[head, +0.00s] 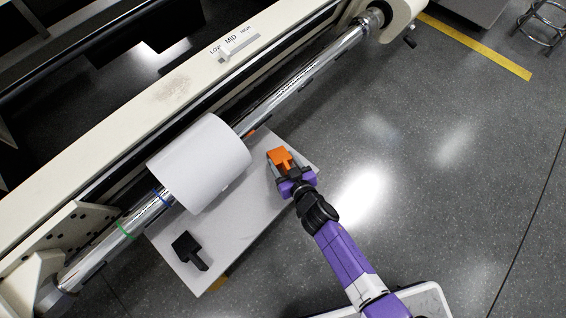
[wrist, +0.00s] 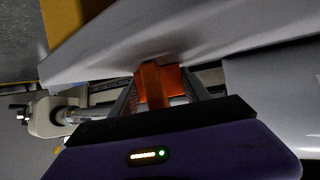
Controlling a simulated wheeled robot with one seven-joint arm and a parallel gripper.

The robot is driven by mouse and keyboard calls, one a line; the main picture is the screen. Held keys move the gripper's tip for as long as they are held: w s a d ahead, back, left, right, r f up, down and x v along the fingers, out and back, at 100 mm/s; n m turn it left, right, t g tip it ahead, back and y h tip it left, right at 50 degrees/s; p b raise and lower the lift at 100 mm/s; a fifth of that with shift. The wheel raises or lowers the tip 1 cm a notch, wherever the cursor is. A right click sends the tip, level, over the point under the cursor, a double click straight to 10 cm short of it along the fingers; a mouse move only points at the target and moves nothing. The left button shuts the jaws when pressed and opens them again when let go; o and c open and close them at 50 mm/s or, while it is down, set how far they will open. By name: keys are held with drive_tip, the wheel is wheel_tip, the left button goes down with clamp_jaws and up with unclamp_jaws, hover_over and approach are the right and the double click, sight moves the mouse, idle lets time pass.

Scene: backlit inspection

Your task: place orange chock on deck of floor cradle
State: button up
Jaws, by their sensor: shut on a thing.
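The orange chock (head: 280,157) is between the fingers of my gripper (head: 286,168), over the right part of the floor cradle's pale grey deck (head: 216,232). In the wrist view the orange chock (wrist: 163,84) sits between both fingers of my gripper (wrist: 165,92), close to the deck (wrist: 200,40). My gripper is shut on it. I cannot tell whether the chock touches the deck. The fingers hide part of the chock.
A white roll (head: 205,162) on a shiny bar (head: 300,85) lies left of my gripper. A black block with a handle (head: 188,250) sits at the deck's near left. A small orange piece (head: 250,133) shows beside the roll. Open floor (head: 440,170) lies right.

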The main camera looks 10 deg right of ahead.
drive_tip(key=shift+f, duration=0.1)
drive_tip(key=o, duration=1.5)
drive_tip(key=shift+r, duration=0.3)
drive_tip(key=p+v, duration=0.5)
drive_tip(key=v, duration=0.5)
drive_tip(key=shift+s+d, duration=0.1)
drive_tip(key=shift+s, duration=0.2)
drive_tip(key=shift+s+d+r, duration=0.15)
drive_tip(key=shift+s+r, duration=0.1)
drive_tip(key=shift+s, duration=0.4)
